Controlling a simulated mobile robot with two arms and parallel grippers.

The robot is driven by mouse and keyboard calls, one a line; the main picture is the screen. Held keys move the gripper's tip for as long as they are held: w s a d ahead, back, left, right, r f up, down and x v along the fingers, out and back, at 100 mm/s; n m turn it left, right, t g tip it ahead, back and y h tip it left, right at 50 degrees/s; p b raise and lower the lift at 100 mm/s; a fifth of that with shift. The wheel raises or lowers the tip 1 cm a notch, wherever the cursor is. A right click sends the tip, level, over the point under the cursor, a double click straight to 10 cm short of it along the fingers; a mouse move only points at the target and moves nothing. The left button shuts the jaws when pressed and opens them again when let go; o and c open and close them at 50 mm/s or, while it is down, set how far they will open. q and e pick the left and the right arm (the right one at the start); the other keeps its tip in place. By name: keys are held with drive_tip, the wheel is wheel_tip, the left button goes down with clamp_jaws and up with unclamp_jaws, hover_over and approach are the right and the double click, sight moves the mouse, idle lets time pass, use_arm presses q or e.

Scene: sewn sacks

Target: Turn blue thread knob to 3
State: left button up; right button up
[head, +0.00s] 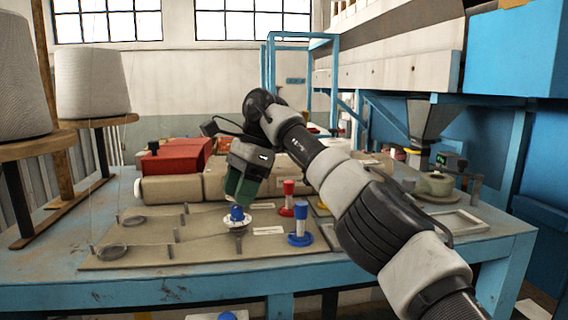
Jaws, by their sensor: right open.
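The blue thread knob (237,213) stands on a round white dial (238,223) on the tan plate of the bench. The dial's numbers are too small to read, so I cannot tell where the knob points. My right gripper (238,200), with dark green fingers, comes down from above right and is open. Its fingertips are right above the knob, and I cannot tell whether they touch it. My left gripper is not in view.
A blue-based post (300,238) and a red-based post (287,207) stand just right of the knob. A red box (180,158) and tan sewing machine body (172,188) lie behind. Large thread cones (92,82) stand at left. The plate's front left is mostly clear.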

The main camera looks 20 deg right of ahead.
drive_tip(key=shift+s+d+r+b, duration=0.4)
drive_tip(key=shift+s+r+b, duration=0.05)
drive_tip(key=shift+r+b, duration=0.15)
drive_tip(key=shift+s+d+r+b, duration=0.4)
drive_tip(key=shift+r+b, duration=0.1)
drive_tip(key=shift+r, duration=0.1)
drive_tip(key=s+d+r, duration=0.6)
drive_tip(key=d, duration=0.1)
drive_tip(key=shift+s+p, duration=0.15)
drive_tip(key=shift+p, duration=0.25)
